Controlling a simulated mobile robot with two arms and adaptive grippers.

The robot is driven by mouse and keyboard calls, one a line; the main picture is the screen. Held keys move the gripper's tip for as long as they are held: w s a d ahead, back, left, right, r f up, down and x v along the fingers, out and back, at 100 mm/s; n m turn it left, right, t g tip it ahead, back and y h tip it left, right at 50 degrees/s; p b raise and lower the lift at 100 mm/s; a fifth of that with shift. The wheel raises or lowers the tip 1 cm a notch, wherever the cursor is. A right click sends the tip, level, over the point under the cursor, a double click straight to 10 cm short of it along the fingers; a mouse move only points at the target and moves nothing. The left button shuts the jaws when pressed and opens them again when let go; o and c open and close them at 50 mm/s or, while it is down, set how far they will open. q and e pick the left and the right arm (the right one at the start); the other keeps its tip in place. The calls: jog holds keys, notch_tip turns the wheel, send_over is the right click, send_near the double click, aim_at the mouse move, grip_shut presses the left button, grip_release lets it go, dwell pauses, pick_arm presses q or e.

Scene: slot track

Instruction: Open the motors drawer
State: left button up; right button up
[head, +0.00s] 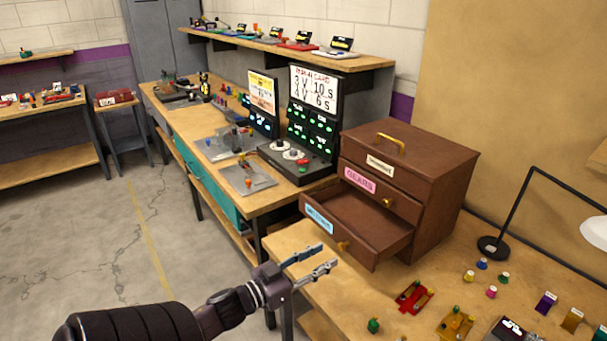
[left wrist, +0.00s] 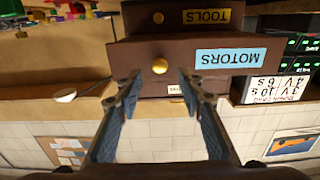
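The brown drawer cabinet (head: 435,190) stands on the wooden bench. Its motors drawer (head: 375,240), with a blue label (head: 319,219), is pulled out, and I see into its top; the inside looks empty. A brass knob (head: 344,246) is on its front. In the left wrist view, which is upside down, the blue MOTORS label (left wrist: 228,58) and knob (left wrist: 159,66) show on the front. My left gripper (head: 325,258) is open and empty in front of the drawer, and the knob appears between its fingers in the left wrist view (left wrist: 160,88). My right gripper is not in view.
The pink-labelled gears drawer (head: 360,180) above is shut. A yellow TOOLS label (left wrist: 207,17) also shows in the left wrist view. A black console (head: 300,160) stands left of the cabinet. A lamp (head: 493,246) and small coloured parts are on the right. Floor is clear at left.

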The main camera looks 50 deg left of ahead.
pick_arm(q)
jog(key=s, duration=0.6)
jog(key=shift+s+a, duration=0.15)
jog(key=shift+a, duration=0.1)
